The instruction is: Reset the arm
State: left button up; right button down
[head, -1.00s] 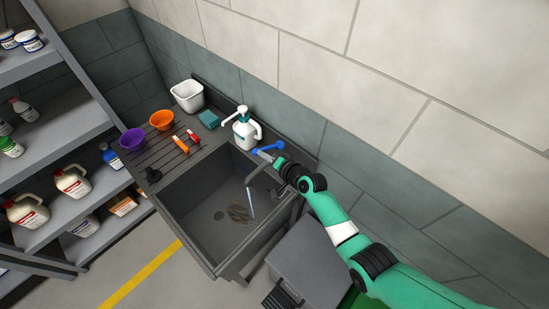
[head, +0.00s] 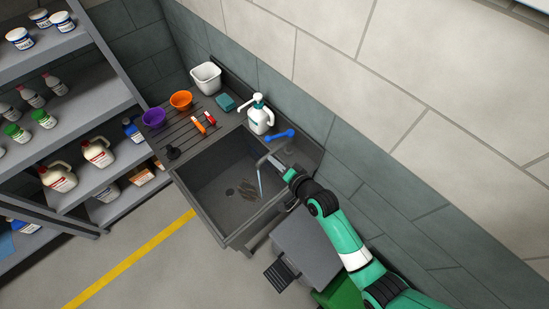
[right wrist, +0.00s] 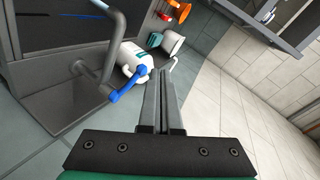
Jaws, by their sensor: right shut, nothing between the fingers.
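My right gripper (head: 278,165) is shut and empty beside the wall end of the sink (head: 200,205). It is apart from the blue tap lever (head: 280,135), which lies behind it in the head view. In the right wrist view, my two fingers (right wrist: 160,75) are together, and the blue lever (right wrist: 125,84) shows to their left. A thin stream of water (head: 259,182) falls into the sink near a dark smudge (head: 247,190). My left gripper is not in view.
A white pump bottle (head: 260,119) stands behind the sink near the lever. Purple (head: 154,118) and orange (head: 181,100) bowls, a white tub (head: 206,78) and a teal sponge (head: 225,102) are on the counter. Stocked shelves (head: 100,120) stand left. A grey bin (head: 305,250) is below my arm.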

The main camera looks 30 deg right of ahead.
jog(key=shift+s+a+r, duration=0.15)
jog(key=shift+s+a, duration=0.15)
jog(key=w+a+r+n+t+y+p, duration=0.1)
jog(key=w+r+t+p, duration=0.1)
jog(key=r, duration=1.2)
jog(key=w+a+r+n+t+p, duration=0.1)
jog(key=w+a+r+t+p, duration=0.15)
jog(key=r, duration=1.15)
jog(key=w+r+n+t+y+p, duration=0.1)
jog(key=w+r+t+p, duration=0.15)
jog(key=r, duration=1.15)
jog(key=s+r+n+t+p, duration=0.1)
jog(key=s+r, duration=0.2)
jog(key=r, duration=0.4)
jog(key=s+a+r+n+t, duration=0.1)
jog(key=s+r+n+t, duration=0.15)
jog(key=r, duration=0.45)
jog(key=s+r+t+p, duration=0.1)
jog(key=s+r, duration=0.2)
jog(key=r, duration=0.3)
jog(key=s+r+n+t, duration=0.2)
jog(key=s+r+n, duration=0.5)
jog(key=s+r, duration=0.2)
jog(key=shift+s+d, duration=0.25)
jog(key=shift+s, duration=0.75)
